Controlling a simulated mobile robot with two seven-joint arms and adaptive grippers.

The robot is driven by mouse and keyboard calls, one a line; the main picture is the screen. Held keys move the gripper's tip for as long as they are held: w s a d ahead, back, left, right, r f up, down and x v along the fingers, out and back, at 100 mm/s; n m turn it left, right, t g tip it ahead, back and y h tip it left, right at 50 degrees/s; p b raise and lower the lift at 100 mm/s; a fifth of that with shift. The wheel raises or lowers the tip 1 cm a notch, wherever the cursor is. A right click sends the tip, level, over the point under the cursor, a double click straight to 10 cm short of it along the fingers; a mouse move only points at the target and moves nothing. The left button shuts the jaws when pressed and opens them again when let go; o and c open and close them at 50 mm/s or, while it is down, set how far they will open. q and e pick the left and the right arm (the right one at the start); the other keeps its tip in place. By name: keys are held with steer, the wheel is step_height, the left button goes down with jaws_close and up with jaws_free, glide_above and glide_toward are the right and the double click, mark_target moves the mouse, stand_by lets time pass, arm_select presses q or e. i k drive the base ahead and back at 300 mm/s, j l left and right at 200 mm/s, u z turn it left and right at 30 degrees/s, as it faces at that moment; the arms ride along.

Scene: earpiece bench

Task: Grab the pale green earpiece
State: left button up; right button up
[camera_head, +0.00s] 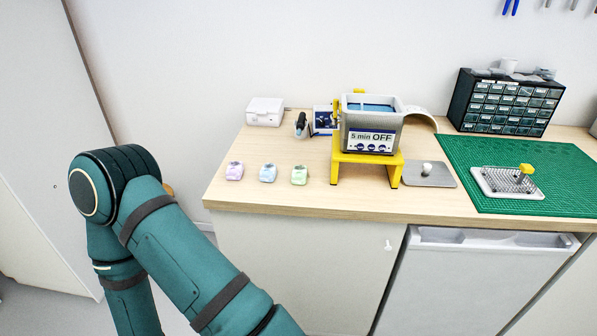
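The pale green earpiece (299,175) sits on the wooden bench top, at the right end of a short row. A pale blue earpiece (268,173) is in the middle of the row and a pale purple one (234,171) is at the left end. They stand apart from each other with bare wood between them. My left arm fills the lower left of the head view, in front of the bench, but its gripper is not visible. My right gripper is not in view.
A yellow stand (367,167) carrying a grey ultrasonic bath (369,135) stands just right of the green earpiece. A white box (265,112) and a small dark tool are behind the row. A green mat (470,155) lies right. The bench's front edge (300,213) is clear.

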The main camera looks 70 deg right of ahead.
mark_target(300, 173)
steer(key=z, duration=2.15)
steer(key=l, duration=0.1)
